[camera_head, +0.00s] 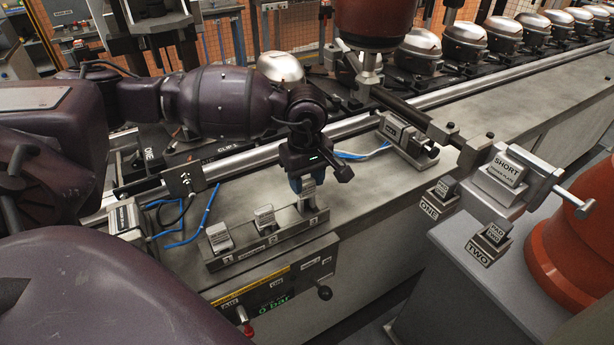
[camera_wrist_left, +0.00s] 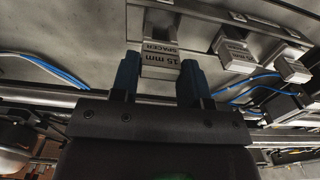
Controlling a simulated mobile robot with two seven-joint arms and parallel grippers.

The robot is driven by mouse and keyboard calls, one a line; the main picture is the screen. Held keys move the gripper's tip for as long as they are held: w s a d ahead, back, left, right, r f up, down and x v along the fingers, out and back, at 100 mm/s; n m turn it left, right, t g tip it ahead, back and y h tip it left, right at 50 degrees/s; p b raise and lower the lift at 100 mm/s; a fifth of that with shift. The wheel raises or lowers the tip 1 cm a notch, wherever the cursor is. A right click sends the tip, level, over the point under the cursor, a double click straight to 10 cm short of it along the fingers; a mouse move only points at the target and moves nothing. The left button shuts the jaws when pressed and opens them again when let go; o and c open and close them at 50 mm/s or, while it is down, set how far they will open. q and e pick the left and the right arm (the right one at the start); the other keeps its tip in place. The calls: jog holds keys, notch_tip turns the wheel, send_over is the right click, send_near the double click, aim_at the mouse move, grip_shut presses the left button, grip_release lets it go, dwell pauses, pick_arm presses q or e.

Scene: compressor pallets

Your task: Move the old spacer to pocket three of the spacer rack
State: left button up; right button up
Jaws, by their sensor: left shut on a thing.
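My left gripper (camera_head: 306,182) is shut on a pale spacer (camera_head: 308,190), with its fingers pointing down. In the left wrist view the held spacer (camera_wrist_left: 160,58) reads "15 mm SPACER" and sits between the two blue fingertips (camera_wrist_left: 157,78). It is at pocket three, the right end of the spacer rack (camera_head: 240,256); I cannot tell whether it is fully seated. Another spacer (camera_head: 219,236) stands at pocket one and another (camera_head: 265,217) at pocket two. My right gripper is not in view.
A control panel (camera_head: 275,292) is on the bench front below the rack. Blue cables (camera_head: 205,215) lie behind and left of the rack. A block marked SHORT (camera_head: 506,170) and pads marked ONE and TWO are at the right. The bench top (camera_head: 350,195) right of the rack is clear.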

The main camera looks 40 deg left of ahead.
aim_at(306, 196)
pick_arm(q)
jog(key=shift+f, duration=0.35)
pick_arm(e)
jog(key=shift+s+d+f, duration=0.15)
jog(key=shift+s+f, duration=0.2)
pick_arm(q)
jog(key=shift+f, duration=0.1)
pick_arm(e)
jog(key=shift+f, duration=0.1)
pick_arm(q)
jog(key=shift+f+b, duration=0.4)
jog(key=shift+f, duration=0.1)
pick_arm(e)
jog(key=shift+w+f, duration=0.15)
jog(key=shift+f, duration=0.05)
pick_arm(q)
jog(key=shift+f, duration=0.4)
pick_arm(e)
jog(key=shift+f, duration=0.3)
pick_arm(q)
jog(key=o, duration=0.9)
jog(key=shift+o, duration=0.8)
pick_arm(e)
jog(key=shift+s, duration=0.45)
